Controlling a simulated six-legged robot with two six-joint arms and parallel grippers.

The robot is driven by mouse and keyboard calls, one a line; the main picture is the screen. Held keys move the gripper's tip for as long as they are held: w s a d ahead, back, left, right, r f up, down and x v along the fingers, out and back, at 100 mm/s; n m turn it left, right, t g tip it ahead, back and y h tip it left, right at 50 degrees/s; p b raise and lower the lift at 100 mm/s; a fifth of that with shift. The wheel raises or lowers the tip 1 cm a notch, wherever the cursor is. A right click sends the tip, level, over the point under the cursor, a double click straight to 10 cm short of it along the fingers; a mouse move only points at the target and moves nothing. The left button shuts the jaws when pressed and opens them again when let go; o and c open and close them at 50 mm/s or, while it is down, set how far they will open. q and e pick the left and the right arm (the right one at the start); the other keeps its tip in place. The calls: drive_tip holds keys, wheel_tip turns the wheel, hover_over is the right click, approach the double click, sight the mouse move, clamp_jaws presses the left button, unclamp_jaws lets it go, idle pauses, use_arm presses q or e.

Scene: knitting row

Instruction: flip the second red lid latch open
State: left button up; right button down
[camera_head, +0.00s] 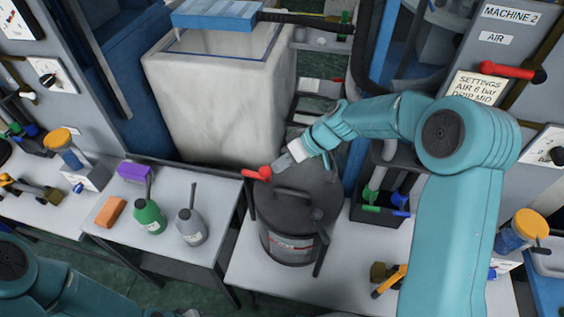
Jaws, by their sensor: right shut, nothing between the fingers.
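A dark grey lidded pot (291,243) stands on the grey table right of centre, with a bar handle on its lid (310,191). A red-ended latch (257,173) sticks out at the lid's far left edge. A dark lever (321,257) hangs down the pot's near right side; no red shows on it. My right gripper (281,164) reaches in from the right over the far side of the lid. Its fingers are shut and empty, right beside the red latch end; I cannot tell whether they touch it. My left arm shows at the bottom left, its gripper out of view.
A tall pale bin (222,105) stands behind the pot. A green bottle (149,218), a grey bottle (191,228), an orange block (111,211) and a purple block (136,173) are on the left table. A black tool bin (377,216) stands close to the pot's right.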

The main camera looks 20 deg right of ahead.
sight(267, 181)
drive_tip(key=shift+s+a+f+b, duration=0.15)
drive_tip(key=shift+b, duration=0.4)
drive_tip(key=shift+s+m, duration=0.15)
drive_tip(key=shift+m, duration=0.25)
drive_tip(key=shift+s+a+m+t+h+b, duration=0.45)
drive_tip(key=shift+s+m+t+b, duration=0.35)
drive_tip(key=shift+b, duration=0.85)
drive_tip(key=shift+s+a+m+t+h+b, duration=0.5)
drive_tip(key=shift+a+m+b, duration=0.2)
drive_tip(key=shift+m, duration=0.4)
drive_tip(key=shift+s+a, duration=0.25)
drive_tip(key=shift+a+b, duration=0.1)
drive_tip(key=shift+b, duration=0.2)
